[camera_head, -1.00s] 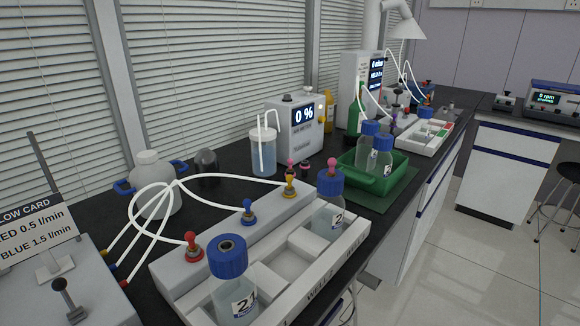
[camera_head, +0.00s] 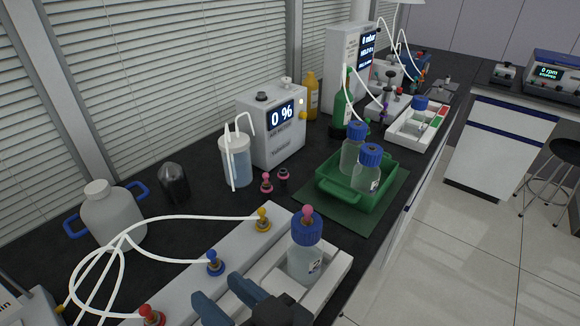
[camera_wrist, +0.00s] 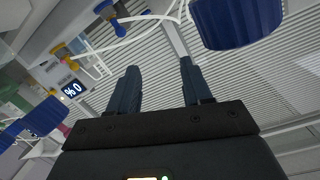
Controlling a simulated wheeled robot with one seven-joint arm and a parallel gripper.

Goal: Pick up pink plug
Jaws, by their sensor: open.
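A pink plug (camera_head: 308,215) stands upright in the blue cap of a clear bottle (camera_head: 304,262) in the white rack. Another pink plug (camera_head: 266,181) stands on the black bench behind the rack, beside a dark fitting with a pink ring (camera_head: 284,174). My gripper (camera_head: 224,297) is at the bottom of the head view, left of and nearer than the capped bottle. Its blue fingers are apart with nothing between them. The wrist view, turned over, shows the open fingers (camera_wrist: 160,72) empty, with a large blue cap (camera_wrist: 236,18) at upper right. No pink plug is clear there.
The white rack (camera_head: 180,268) carries red, blue and yellow plugs with white tubes. A green tray (camera_head: 345,190) with two blue-capped bottles is at right. A gas meter (camera_head: 272,125), beaker (camera_head: 235,160) and white jug (camera_head: 112,215) stand behind. Bare bench lies around the loose pink plug.

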